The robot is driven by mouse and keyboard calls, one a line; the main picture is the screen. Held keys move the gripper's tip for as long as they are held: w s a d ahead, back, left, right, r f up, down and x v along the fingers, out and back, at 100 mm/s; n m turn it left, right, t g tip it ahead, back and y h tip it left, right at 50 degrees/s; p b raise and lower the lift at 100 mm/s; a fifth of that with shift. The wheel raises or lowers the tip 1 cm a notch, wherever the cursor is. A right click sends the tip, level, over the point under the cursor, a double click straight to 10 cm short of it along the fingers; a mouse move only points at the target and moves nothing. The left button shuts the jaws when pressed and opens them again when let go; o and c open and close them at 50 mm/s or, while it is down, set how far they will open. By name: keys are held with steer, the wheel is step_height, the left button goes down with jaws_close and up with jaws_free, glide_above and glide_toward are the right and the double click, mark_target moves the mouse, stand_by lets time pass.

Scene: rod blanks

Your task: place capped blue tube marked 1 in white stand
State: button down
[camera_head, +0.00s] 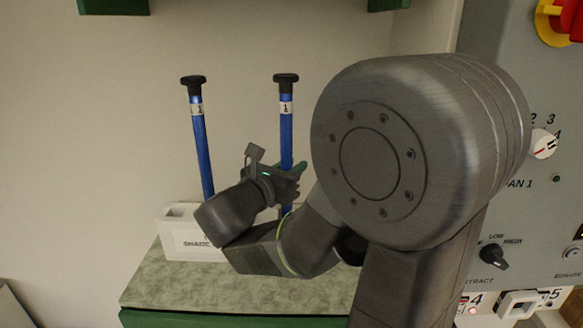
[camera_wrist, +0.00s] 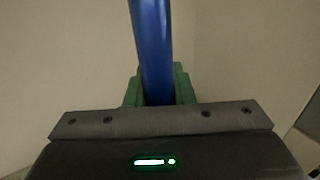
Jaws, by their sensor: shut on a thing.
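Two blue tubes with black caps and white labels marked 1 show in the head view. The left tube (camera_head: 202,150) leans slightly, with its lower end at the white stand (camera_head: 180,245); my arm hides part of the stand. The right tube (camera_head: 286,135) is close to upright. My gripper (camera_head: 292,172) is shut on this right tube, below its label. The wrist view shows the blue tube (camera_wrist: 152,50) between the green fingers of my gripper (camera_wrist: 158,88). The lower end of the held tube is hidden behind my arm.
The stand rests on a greenish counter (camera_head: 150,285) against a plain wall. A grey control panel (camera_head: 520,120) with knobs and a red and yellow button (camera_head: 560,20) is at the right. A green cabinet edge (camera_head: 113,6) hangs above. The wall area between is free.

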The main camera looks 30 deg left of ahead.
steer(key=c, duration=1.3)
jaws_free()
steer(key=shift+f, duration=0.1)
steer(key=shift+o, duration=0.3)
steer(key=s, duration=1.2)
steer(key=shift+a+r, duration=0.2)
steer(key=shift+a, duration=0.15)
steer(key=shift+c, duration=0.2)
